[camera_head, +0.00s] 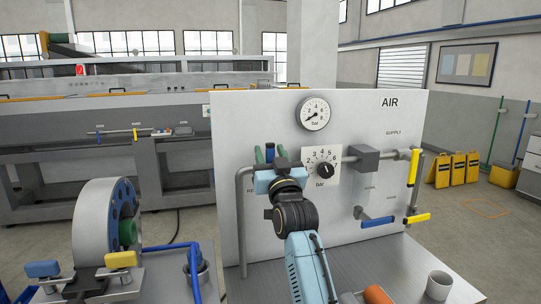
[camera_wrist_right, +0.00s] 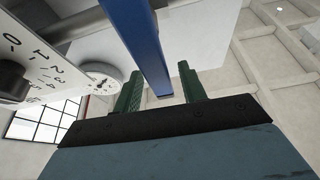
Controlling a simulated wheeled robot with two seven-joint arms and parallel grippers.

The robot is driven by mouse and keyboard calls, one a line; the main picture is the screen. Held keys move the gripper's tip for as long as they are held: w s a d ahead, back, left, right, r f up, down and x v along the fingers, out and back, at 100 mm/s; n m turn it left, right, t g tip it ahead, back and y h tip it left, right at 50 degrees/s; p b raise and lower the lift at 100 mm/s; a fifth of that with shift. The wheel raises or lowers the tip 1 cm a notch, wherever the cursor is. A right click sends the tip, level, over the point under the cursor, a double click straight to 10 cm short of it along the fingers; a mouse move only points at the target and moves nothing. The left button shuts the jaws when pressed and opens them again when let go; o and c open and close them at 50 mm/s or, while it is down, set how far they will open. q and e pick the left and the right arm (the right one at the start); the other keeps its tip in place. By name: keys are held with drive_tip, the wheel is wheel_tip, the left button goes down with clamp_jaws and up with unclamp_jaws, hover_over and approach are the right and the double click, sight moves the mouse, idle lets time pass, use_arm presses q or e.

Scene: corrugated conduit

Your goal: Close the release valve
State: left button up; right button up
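The grey air panel (camera_head: 240,120) stands in front of me. My right gripper (camera_head: 270,154) is at its left part, over a pipe, and hides most of a label starting "RE". A blue lever (camera_head: 270,151) stands up between its green fingers; I take it as the release valve's handle. In the right wrist view the blue lever (camera_wrist_right: 142,45) reaches between the two fingers (camera_wrist_right: 161,90). The fingers are apart, with gaps beside the lever, so the gripper is open around it. The valve body is hidden behind my gripper. My left gripper is not in view.
Right of my gripper are a regulator dial (camera_head: 324,170), a gauge (camera_head: 314,113) and a yellow upright handle (camera_head: 414,167). A blue handle (camera_head: 377,221) and a yellow handle (camera_head: 417,218) sit lower right. A drum (camera_head: 92,220) stands left. A grey cup (camera_head: 438,285) stands front right.

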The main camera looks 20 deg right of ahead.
drive_tip(key=b+v, duration=0.1)
drive_tip(key=v, duration=1.2)
drive_tip(key=shift+f+b, duration=0.15)
drive_tip(key=shift+b, duration=0.15)
drive_tip(key=shift+s, duration=0.15)
